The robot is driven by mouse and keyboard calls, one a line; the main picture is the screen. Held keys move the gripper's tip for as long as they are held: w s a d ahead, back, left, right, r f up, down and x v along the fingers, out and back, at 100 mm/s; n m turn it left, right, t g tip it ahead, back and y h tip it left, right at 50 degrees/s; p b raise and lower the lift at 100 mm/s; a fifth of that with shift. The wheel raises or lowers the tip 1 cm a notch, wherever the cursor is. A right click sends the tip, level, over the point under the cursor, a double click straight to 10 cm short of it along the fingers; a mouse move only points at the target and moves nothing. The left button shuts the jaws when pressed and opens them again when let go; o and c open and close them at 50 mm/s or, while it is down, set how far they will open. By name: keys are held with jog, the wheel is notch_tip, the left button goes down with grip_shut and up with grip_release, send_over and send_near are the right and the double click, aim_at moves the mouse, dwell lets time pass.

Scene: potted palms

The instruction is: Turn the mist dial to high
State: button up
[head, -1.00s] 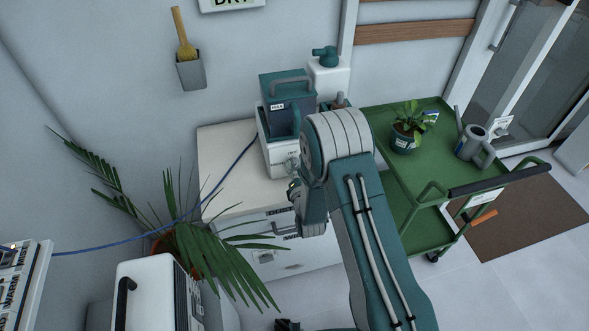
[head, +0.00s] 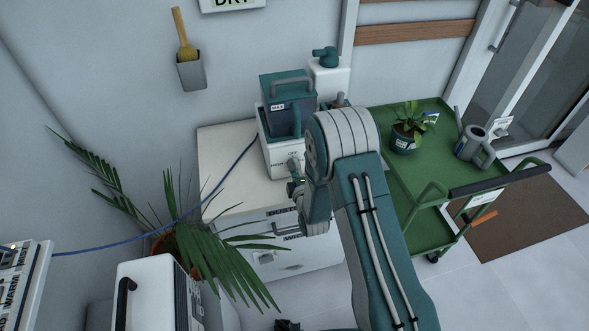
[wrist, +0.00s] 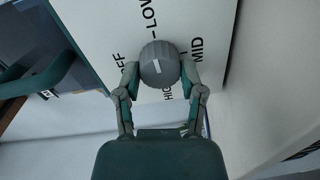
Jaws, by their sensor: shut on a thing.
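The mist dial (wrist: 160,63) is a round grey knob with a white pointer line on the white front panel (wrist: 105,25) of the mist unit. OFF lies left of it, LOW above, MID right and HIGH below, partly covered. The pointer line slants down to the left across the knob; which end marks the setting is hard to tell. My gripper (wrist: 160,75) is shut on the dial, one finger on each side. In the head view, the white unit (head: 283,157) carries a dark teal tank marked MAX (head: 287,95); my arm partly hides its front.
The unit stands on a white cabinet (head: 222,160). A blue cord (head: 225,172) runs left from it past a potted palm (head: 200,245). A green cart (head: 405,185) with a small plant (head: 408,130) and watering can (head: 473,143) stands right of my arm.

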jog(key=m, duration=0.4)
jog(key=shift+d+f+m, duration=0.15)
jog(key=shift+m, duration=0.15)
jog(key=m, duration=0.5)
jog(key=shift+f+y, duration=0.15)
jog(key=shift+y, duration=0.15)
jog(key=m, duration=0.4)
jog(key=shift+m, duration=0.3)
jog(key=m, duration=0.5)
jog(key=shift+f, duration=0.1)
jog(key=m, duration=0.5)
jog(key=shift+s, duration=0.1)
jog(key=m, duration=0.3)
jog(key=shift+f+m+t, duration=0.1)
jog(key=shift+m+t, duration=0.2)
jog(key=m, duration=0.4)
jog(key=shift+m, duration=2.3)
